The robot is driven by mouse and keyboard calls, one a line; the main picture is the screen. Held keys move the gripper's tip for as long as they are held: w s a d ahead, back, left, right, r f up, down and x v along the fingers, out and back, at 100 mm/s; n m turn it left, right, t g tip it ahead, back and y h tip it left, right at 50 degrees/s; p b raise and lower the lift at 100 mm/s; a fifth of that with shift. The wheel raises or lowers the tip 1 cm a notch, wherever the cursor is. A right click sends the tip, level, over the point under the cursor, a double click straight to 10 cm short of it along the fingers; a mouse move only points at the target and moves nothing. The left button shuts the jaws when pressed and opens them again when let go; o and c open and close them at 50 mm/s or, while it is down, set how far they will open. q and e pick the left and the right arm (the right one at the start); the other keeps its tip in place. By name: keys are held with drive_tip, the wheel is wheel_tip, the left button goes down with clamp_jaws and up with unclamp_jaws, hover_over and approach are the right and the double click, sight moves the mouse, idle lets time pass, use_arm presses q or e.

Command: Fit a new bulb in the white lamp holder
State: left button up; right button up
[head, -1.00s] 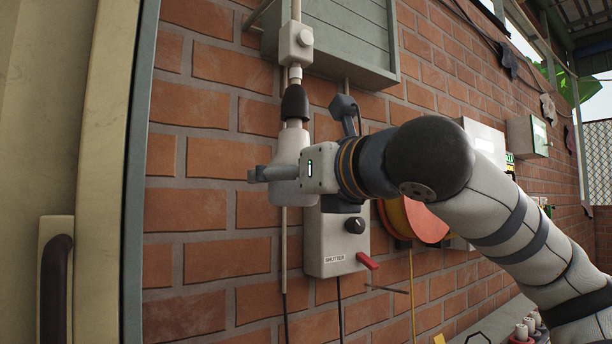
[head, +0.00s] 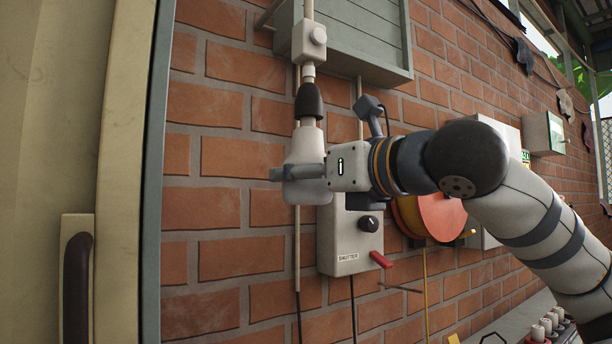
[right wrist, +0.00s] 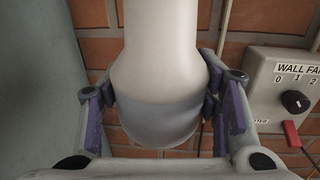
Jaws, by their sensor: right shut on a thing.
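A frosted white bulb (head: 305,147) hangs neck-up directly below a dark tapered socket (head: 308,102). A short white tube and a white box (head: 309,41) sit above the socket on a vertical conduit. The bulb's narrow neck meets the socket's lower end; how deep it sits I cannot tell. My right gripper (head: 300,180) is shut around the bulb's wide lower part. In the right wrist view, the purple-padded fingers (right wrist: 167,108) press both sides of the bulb (right wrist: 160,70), which stands upright between them; its top is out of frame. My left gripper is not in view.
A grey switch box (head: 350,240) labelled "SHUTTER" with a red lever is on the brick wall just below the gripper. An orange reel (head: 440,215) hangs to the right. A grey slatted box (head: 360,35) is above. A cream door frame (head: 75,130) stands at left.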

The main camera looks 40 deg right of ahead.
drive_tip(key=shift+d+n+y, duration=0.1)
drive_tip(key=shift+n+y, duration=0.6)
drive_tip(key=shift+y, duration=0.6)
drive_tip(key=o, duration=1.2)
drive_tip(key=shift+o, duration=0.2)
drive_tip(key=shift+s, duration=0.1)
